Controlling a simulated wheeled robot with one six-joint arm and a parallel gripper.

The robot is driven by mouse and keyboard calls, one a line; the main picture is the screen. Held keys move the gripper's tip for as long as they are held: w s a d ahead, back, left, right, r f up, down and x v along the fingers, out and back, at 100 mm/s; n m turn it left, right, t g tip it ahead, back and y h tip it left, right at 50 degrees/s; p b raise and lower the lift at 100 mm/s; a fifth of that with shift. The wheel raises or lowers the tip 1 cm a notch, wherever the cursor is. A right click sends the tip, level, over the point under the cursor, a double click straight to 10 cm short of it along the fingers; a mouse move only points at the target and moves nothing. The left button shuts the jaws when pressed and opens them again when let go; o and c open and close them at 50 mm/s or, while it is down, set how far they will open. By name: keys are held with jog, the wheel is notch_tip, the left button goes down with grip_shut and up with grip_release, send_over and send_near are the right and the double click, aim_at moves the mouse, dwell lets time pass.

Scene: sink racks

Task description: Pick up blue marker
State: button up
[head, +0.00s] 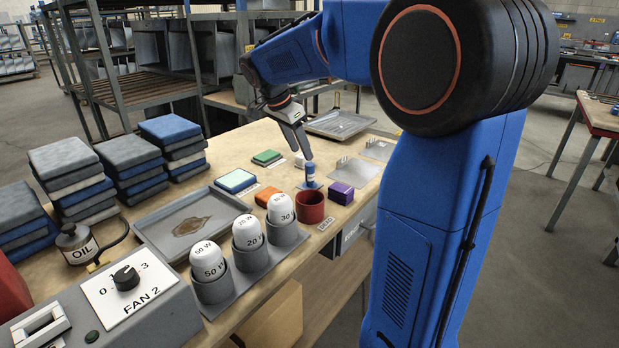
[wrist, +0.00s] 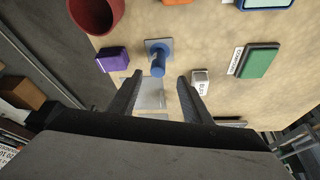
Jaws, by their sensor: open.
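My gripper (head: 304,152) is open and empty, pointing down just above the marker. Its two spread fingers also show in the wrist view (wrist: 158,80). In the head view one finger partly overlaps the other, so the exact gap to the marker is hard to tell.
A red cup (head: 311,207), a purple block (head: 341,193) and an orange block (head: 267,196) stand close by. A metal tray (head: 340,124) lies behind.

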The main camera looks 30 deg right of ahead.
aim_at(307, 165)
jog(key=x, duration=0.5)
jog(key=shift+s+x, duration=0.2)
jog(key=shift+x, duration=2.35)
jog(key=shift+a+f, duration=0.1)
jog(key=shift+a, duration=0.1)
grip_shut()
